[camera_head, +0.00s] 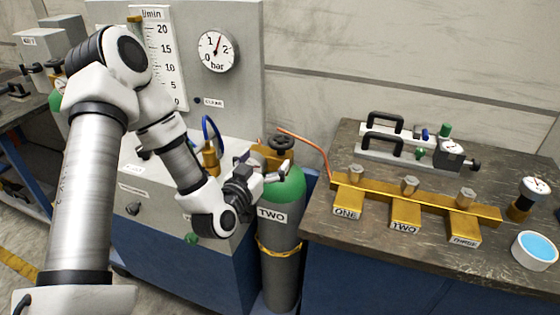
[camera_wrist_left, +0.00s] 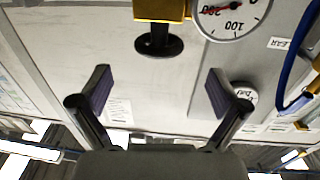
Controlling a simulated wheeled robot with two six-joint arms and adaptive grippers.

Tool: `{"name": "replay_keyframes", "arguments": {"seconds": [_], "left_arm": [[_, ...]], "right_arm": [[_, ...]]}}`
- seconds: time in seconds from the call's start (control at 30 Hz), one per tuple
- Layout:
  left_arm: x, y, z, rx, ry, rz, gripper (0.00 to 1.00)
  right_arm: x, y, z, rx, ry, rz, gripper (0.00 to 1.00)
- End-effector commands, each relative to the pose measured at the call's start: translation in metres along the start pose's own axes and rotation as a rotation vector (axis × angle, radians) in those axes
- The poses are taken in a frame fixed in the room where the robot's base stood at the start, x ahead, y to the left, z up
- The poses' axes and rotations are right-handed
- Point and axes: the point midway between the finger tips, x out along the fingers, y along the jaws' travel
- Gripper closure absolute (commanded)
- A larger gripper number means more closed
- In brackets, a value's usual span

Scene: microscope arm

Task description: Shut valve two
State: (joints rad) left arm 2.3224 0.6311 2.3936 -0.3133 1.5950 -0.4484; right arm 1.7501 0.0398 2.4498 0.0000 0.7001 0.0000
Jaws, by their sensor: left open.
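A green-topped grey gas cylinder (camera_head: 285,225) labelled TWO stands left of the right-hand bench, with a dark handwheel (camera_head: 281,143) on top. On that bench a brass manifold (camera_head: 375,195) carries blocks labelled ONE, TWO and THREE; a metal knob (camera_head: 410,185) sits above the TWO block. My left gripper (camera_head: 280,173) is at the cylinder's shoulder, just below the handwheel in the picture. In the left wrist view its fingers (camera_wrist_left: 158,80) are apart with nothing between them. A black round knob (camera_wrist_left: 158,46) under a brass body shows ahead of them. My right gripper is out of view.
A panel with a flow scale (camera_head: 160,60) and a bar gauge (camera_head: 217,51) stands behind my left arm. An orange hose (camera_head: 310,143) runs to the manifold. Black-handled equipment (camera_head: 385,145), a small gauge (camera_head: 535,187) and a blue-filled dish (camera_head: 534,250) are on the bench.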

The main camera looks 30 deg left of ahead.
Motion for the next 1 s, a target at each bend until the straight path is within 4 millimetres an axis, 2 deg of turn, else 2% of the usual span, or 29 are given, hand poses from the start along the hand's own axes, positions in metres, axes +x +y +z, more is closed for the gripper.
{"name": "replay_keyframes", "arguments": {"seconds": [0.17, 0.43, 0.57, 0.77, 0.87, 0.93, 1.0], "left_arm": [[0.018, 0.0, -0.004, 0.004, 0.008, 0.001, 0.02], [0.068, 0.0, -0.005, 0.002, 0.009, 0.002, 0.02], [0.078, 0.001, -0.003, 0.0, 0.007, 0.001, 0.02], [0.078, 0.0, -0.003, -0.002, 0.006, 0.001, 0.02], [0.078, 0.0, -0.003, -0.001, 0.006, 0.001, 0.34], [0.078, 0.0, -0.003, -0.001, 0.007, 0.001, 0.59], [0.078, 0.0, -0.003, -0.001, 0.007, 0.001, 0.62]], "right_arm": [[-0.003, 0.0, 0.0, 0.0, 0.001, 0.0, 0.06], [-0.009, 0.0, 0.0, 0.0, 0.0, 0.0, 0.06], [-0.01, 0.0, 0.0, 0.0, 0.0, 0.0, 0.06], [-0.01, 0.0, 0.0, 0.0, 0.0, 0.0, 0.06], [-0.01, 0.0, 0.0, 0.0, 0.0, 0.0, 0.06], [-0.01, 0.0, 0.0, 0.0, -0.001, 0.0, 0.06], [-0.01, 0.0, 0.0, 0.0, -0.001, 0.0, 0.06]]}}
